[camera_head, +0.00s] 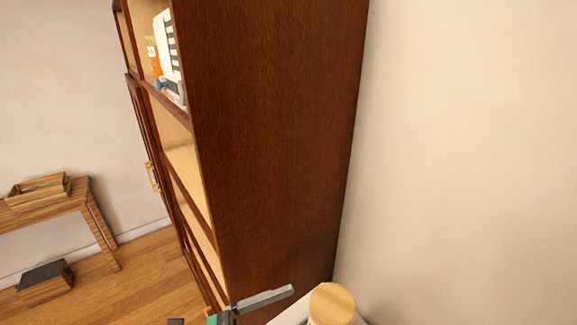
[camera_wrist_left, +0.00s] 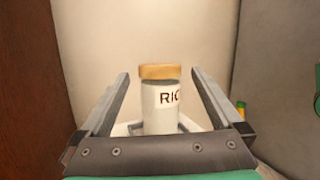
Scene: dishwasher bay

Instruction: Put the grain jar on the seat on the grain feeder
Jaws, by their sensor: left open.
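A white jar (camera_wrist_left: 162,108) with a tan lid and dark letters "RIC" stands upright in the left wrist view. Its lid (camera_head: 332,303) shows at the bottom edge of the head view. My left gripper (camera_wrist_left: 160,74) is open, with one finger on each side of the jar and a gap on both sides. One finger of the left gripper (camera_head: 262,302) shows in the head view, left of the lid. A pale structure (camera_wrist_left: 122,129) shows beside the jar's lower part; I cannot tell whether it is the feeder's seat. The jar's base is hidden. My right gripper is not in view.
A tall dark wooden cabinet (camera_head: 275,130) stands left of the jar. A white device with dark stripes (camera_head: 168,48) is on its upper shelf. A wooden table (camera_head: 70,202) with a tray (camera_head: 38,190) is at the far left. A plain wall is at the right.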

